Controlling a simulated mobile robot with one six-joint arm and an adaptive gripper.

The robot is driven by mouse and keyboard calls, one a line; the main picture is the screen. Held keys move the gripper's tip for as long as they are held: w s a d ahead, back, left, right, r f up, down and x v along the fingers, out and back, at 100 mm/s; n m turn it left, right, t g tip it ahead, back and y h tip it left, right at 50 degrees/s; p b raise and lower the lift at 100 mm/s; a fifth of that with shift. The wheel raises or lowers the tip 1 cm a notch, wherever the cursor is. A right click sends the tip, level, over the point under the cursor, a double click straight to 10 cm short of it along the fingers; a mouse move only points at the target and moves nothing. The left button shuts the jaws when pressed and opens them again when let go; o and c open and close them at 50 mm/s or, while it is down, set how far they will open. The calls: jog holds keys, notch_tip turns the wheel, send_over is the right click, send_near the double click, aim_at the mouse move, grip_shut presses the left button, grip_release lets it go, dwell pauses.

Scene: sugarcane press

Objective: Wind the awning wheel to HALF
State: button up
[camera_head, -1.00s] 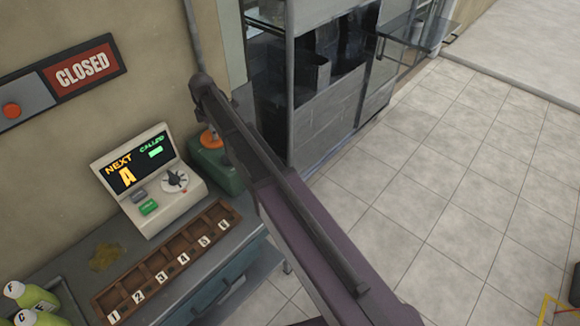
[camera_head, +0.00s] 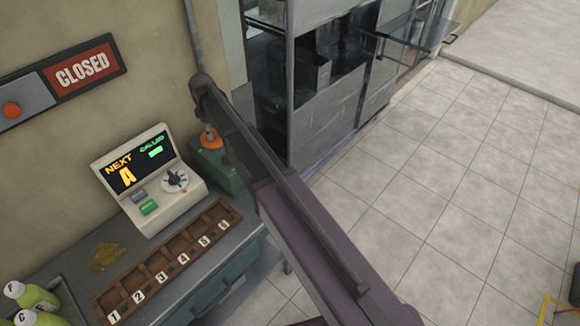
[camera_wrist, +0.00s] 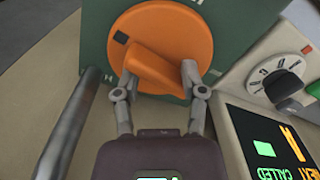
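The awning wheel is a round orange disc (camera_wrist: 165,42) with a raised orange grip bar across it, mounted on a green box, in the wrist view. A small black square mark sits at the disc's upper left. White lettering on the green face is partly hidden, so I cannot read HALF. My gripper (camera_wrist: 159,77) has one finger on each side of the grip bar, with both fingertips appearing to press against it.
A cream console (camera_head: 177,205) with a screen and dial stands beside the green box. A numbered wooden tray (camera_head: 150,272) and several bottles (camera_head: 35,297) are on the counter. A grey pipe (camera_wrist: 70,125) runs close left of my gripper.

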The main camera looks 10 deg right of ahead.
aim_at(213, 130)
jog(key=m, duration=0.5)
jog(key=shift+r+m, duration=0.1)
jog(key=shift+m, duration=0.2)
notch_tip(213, 130, up, 14)
jog(key=p, duration=1.4)
jog(key=s+d+f+m+b, duration=0.3)
jog(key=s+d+f+b, duration=0.3)
jog(key=s+d, duration=0.5)
jog(key=s+d+f+m+b, duration=0.3)
jog(key=s+d+f+b, duration=0.4)
jog(key=s+d, duration=0.3)
jog(key=shift+s+d, duration=0.35)
jog(key=shift+s, duration=0.7)
jog(key=s, duration=0.1)
jog(key=s+d, duration=0.1)
jog(key=s, duration=0.1)
jog(key=shift+s+d+f+m, duration=0.1)
jog(key=shift+s+d+m, duration=0.05)
jog(key=shift+d+m, duration=0.25)
